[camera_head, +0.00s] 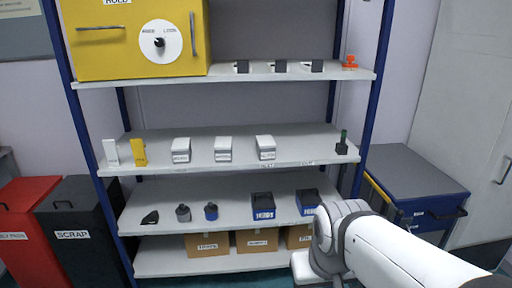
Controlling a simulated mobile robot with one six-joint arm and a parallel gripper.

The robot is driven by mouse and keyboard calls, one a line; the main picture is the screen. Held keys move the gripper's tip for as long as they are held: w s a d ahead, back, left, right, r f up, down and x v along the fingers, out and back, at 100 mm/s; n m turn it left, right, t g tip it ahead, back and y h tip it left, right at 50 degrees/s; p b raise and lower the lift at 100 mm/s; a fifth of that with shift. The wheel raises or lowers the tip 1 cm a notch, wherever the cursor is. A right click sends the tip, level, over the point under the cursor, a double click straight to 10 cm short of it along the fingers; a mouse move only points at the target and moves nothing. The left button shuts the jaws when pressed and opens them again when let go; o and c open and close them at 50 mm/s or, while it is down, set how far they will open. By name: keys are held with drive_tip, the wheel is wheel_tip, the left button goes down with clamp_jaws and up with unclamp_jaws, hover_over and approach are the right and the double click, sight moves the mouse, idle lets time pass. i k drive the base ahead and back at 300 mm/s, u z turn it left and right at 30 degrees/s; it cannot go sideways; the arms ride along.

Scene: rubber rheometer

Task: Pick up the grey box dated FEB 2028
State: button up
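No date is readable at this size, so I cannot tell which box is dated FEB 2028. Three pale grey-white boxes with labels on their fronts stand in a row on the middle shelf: a left box (181,148), a middle box (223,147) and a right box (265,146). Three small dark grey items with white parts sit on the top shelf: a left one (242,67), a middle one (279,66) and a right one (313,66). My white arm reaches in at the lower right, in front of the lower shelves. My gripper is not visible.
The blue-framed shelf unit (225,180) also holds a yellow cabinet (130,45), blue-fronted bins (263,207) and cardboard boxes (208,244). Red (28,220) and black SCRAP (78,225) bins stand left, a drawer cart (420,180) right. Shelf space between items is free.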

sight(266, 146)
drive_tip(key=z, duration=0.1)
drive_tip(key=i, duration=1.65)
drive_tip(key=u, duration=0.5)
drive_tip(key=k, duration=0.8)
drive_tip(key=u, duration=0.2)
drive_tip(key=i, duration=0.8)
